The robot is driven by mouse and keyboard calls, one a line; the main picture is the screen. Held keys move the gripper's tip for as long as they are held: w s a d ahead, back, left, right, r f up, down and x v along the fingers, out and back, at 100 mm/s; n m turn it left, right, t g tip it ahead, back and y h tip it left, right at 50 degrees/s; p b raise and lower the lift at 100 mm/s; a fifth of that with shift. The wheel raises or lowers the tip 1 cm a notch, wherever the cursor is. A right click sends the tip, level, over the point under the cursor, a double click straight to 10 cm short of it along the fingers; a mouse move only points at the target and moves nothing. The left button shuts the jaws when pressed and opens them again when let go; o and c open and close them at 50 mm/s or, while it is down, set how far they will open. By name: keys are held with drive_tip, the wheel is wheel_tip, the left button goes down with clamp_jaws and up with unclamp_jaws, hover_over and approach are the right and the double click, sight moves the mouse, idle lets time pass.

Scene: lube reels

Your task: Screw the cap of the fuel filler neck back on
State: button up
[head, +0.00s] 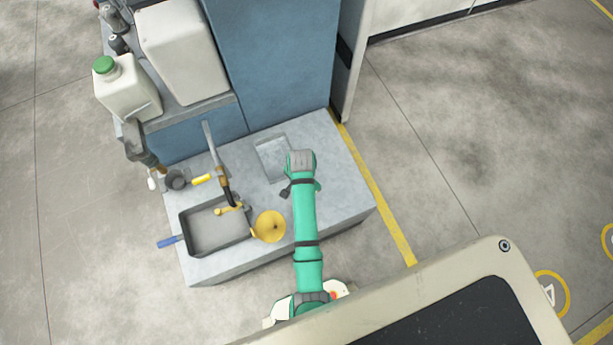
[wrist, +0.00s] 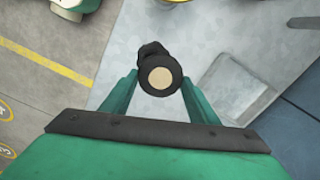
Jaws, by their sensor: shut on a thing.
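In the wrist view a black round piece with a tan disc on its near end (wrist: 160,78), which looks like the cap, sits between the two green fingers of my gripper (wrist: 160,84). The fingers are shut on it. A darker part shows behind it, and I cannot tell whether this belongs to the cap or is something beneath. In the head view my arm hides most of the gripper over the grey bench; a small dark piece (head: 285,191) pokes out left of it. I cannot make out the fuel filler neck for certain.
The grey bench (head: 345,200) has a shallow recess (head: 272,158) near the gripper. Left of my arm are a yellow funnel (head: 269,227), a dark tray (head: 215,232) and a metal tube (head: 214,150). A white jug (head: 128,95) stands on the shelf. The bench's right side is clear.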

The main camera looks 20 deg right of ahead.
drive_tip(key=shift+s+d+f+m, duration=0.35)
drive_tip(key=shift+s+d+m, duration=0.2)
drive_tip(key=shift+s+m, duration=0.25)
drive_tip(key=shift+f, duration=0.1)
drive_tip(key=shift+f, duration=2.75)
drive_tip(key=shift+f, duration=0.6)
drive_tip(key=m, duration=0.5)
idle(0.3)
drive_tip(key=m, duration=0.5)
drive_tip(key=shift+s, duration=0.15)
